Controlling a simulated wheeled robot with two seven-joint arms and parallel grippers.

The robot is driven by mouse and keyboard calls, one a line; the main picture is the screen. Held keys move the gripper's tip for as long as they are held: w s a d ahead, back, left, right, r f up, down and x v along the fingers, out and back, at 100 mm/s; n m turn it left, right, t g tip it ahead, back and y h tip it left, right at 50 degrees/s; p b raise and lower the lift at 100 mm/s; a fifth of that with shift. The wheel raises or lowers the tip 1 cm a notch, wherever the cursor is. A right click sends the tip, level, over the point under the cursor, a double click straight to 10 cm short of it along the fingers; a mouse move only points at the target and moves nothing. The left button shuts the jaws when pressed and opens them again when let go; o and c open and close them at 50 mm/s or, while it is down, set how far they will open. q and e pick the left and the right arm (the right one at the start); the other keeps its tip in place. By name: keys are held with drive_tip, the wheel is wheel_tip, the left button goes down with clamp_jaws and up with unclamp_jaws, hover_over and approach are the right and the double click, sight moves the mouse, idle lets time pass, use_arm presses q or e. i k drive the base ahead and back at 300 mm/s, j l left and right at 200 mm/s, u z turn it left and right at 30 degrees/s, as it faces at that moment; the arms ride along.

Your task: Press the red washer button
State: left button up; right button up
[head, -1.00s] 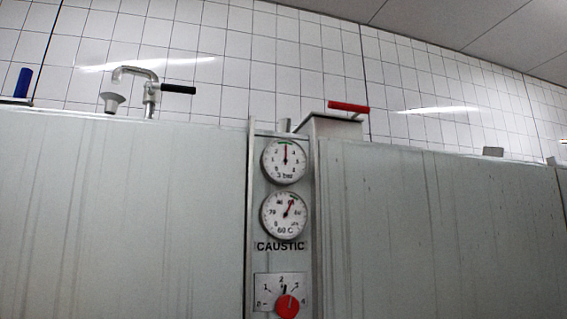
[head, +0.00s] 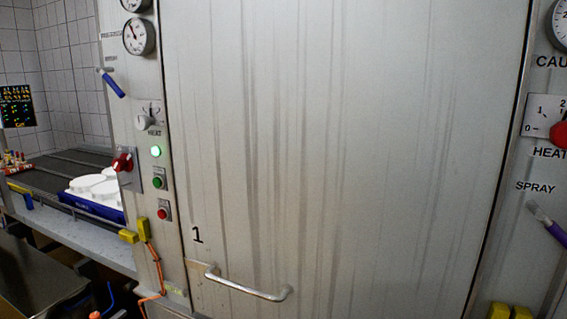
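A red button (head: 162,214) sits on a small plate low on the narrow control panel, left of the large steel door (head: 340,140) marked 1. A green button (head: 157,183) is just above it, and a lit green lamp (head: 155,151) is above that. A red rotary switch (head: 123,163) is to the left of these. Neither of my grippers is in the head view.
The door handle (head: 245,285) sticks out at the lower front. A blue crate with white moulds (head: 95,212) stands on a counter at left. Yellow connectors and orange cable (head: 152,255) hang below the buttons. A second panel with a red knob (head: 560,134) is at right.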

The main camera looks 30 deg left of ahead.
sight(161, 214)
drive_tip(key=u, duration=1.7)
drive_tip(key=k, duration=0.4)
drive_tip(key=i, duration=0.4)
